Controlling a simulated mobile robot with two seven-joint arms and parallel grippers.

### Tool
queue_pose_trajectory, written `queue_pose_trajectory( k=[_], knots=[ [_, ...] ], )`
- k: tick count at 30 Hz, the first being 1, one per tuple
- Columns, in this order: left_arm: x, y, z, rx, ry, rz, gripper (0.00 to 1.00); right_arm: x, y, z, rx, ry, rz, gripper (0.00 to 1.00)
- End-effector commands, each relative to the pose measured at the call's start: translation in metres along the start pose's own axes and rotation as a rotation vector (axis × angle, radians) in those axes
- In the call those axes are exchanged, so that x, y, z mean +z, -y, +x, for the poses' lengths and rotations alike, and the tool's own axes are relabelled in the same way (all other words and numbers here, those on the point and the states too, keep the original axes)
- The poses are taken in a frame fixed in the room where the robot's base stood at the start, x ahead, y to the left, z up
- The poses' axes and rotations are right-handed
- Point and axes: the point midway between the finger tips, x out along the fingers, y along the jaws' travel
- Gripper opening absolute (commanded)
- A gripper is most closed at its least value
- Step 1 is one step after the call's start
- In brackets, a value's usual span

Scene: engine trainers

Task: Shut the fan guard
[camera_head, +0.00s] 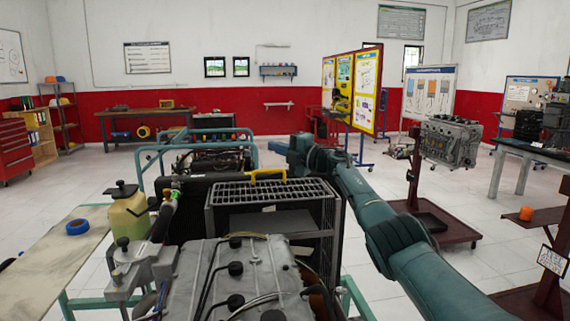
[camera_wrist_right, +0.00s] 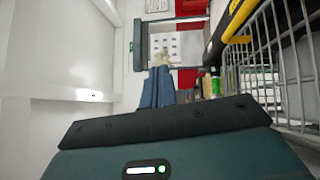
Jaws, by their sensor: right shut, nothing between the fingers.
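The fan guard (camera_head: 270,191) is a dark wire cage with a yellow handle (camera_head: 267,174) along its far top edge. It stands behind the engine (camera_head: 245,275) in the head view. The guard's wire mesh (camera_wrist_right: 277,72) and yellow handle (camera_wrist_right: 238,20) also fill the right side of the right wrist view. My right gripper (camera_head: 298,157) is past the guard's far right corner, beside it. It is shut and holds nothing. Its dark edge (camera_wrist_right: 165,121) crosses the wrist view; I see no clear contact with the mesh. My left gripper is not in view.
A yellow-green bottle (camera_head: 128,214) stands left of the engine. A table with blue tape (camera_head: 77,227) is at the left. A second teal-framed trainer (camera_head: 205,160) stands behind. Another engine on a stand (camera_head: 450,142) is at the right.

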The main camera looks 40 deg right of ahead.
Motion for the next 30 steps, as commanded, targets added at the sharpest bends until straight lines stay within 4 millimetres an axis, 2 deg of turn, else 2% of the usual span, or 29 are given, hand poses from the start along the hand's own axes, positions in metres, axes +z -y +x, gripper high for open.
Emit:
queue_pose_trajectory(
  k=[11,16,19,20,30],
  knots=[
    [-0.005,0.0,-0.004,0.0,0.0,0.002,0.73,0.0,-0.006,0.001,0.0,-0.001,0.0,0.0],
    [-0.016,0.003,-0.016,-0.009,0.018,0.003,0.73,0.001,-0.027,0.002,-0.001,-0.002,-0.001,0.0],
    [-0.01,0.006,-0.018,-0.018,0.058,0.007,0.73,0.004,-0.053,0.003,0.0,-0.002,-0.003,0.0],
    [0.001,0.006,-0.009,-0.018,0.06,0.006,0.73,0.01,-0.049,-0.005,0.001,0.002,-0.004,0.0],
    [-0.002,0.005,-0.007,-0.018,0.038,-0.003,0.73,0.043,-0.098,-0.043,0.002,0.0,0.0,0.0]
  ],
)
